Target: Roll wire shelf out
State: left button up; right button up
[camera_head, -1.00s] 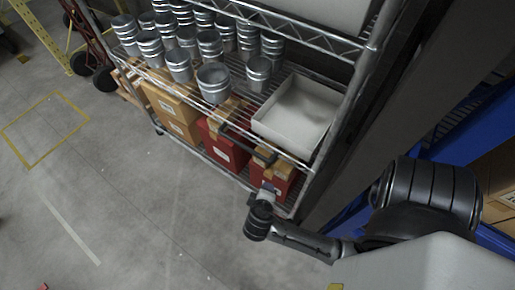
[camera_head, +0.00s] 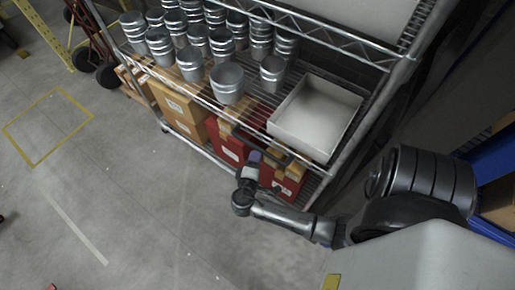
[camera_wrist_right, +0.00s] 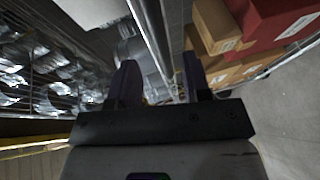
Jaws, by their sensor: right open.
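The wire shelf (camera_head: 185,93) is a chrome rack that fills the upper middle of the head view. Its bars also show in the wrist view (camera_wrist_right: 150,35). My right gripper (camera_head: 254,158) is at this front edge, near the handle. In the wrist view its two dark fingers (camera_wrist_right: 158,82) stand apart, with a shelf rail seen between them. I cannot tell whether they touch the rail or handle. My left gripper is not in view.
Several metal buckets (camera_head: 228,82) and a white tray (camera_head: 315,118) stand on the middle level. A blue rack (camera_head: 490,165) is at right. The grey floor (camera_head: 120,190) in front is clear.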

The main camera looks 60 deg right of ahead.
aim_at(257, 147)
jog(key=shift+x, duration=2.9)
jog(key=shift+a, duration=0.1)
jog(key=shift+c, duration=0.4)
grip_shut()
